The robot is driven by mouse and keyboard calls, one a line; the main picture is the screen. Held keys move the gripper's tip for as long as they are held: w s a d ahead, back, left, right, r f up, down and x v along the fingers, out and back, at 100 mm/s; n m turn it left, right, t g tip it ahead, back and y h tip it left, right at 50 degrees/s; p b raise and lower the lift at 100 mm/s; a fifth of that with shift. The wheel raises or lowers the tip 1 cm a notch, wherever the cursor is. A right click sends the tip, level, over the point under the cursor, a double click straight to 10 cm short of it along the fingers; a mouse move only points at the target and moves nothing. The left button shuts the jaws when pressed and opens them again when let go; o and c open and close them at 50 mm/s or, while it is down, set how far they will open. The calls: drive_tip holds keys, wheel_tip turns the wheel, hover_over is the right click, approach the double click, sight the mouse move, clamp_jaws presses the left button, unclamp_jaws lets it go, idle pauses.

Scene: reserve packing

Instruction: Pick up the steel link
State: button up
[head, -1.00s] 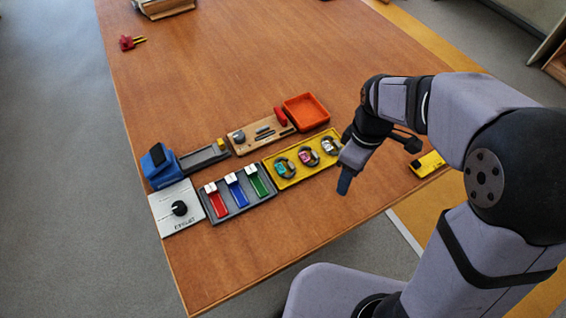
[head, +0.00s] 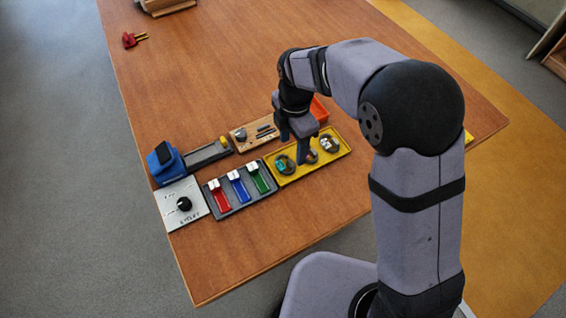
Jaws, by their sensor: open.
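The yellow tray (head: 343,152) holds three watch-like pieces in a row. The left one (head: 284,164) has a teal face, the middle one (head: 312,157) is partly hidden by my gripper, and the right one (head: 329,144) has a pale face. They are too small to tell which is the steel link. My gripper (head: 295,147) is open and points down over the tray, around its left and middle part. I cannot tell whether it touches anything there.
A grey tray (head: 236,211) with red, blue and green slots stands left of the yellow tray. A white panel with a black knob (head: 183,204), a blue device (head: 164,163), a wooden tool board (head: 240,146) and an orange bin (head: 320,109) stand close by. The front table is clear.

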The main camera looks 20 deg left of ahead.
sight(292, 160)
drive_tip(key=shift+f+p, duration=1.4)
drive_tip(key=shift+f, duration=1.35)
drive_tip(key=c, duration=0.7)
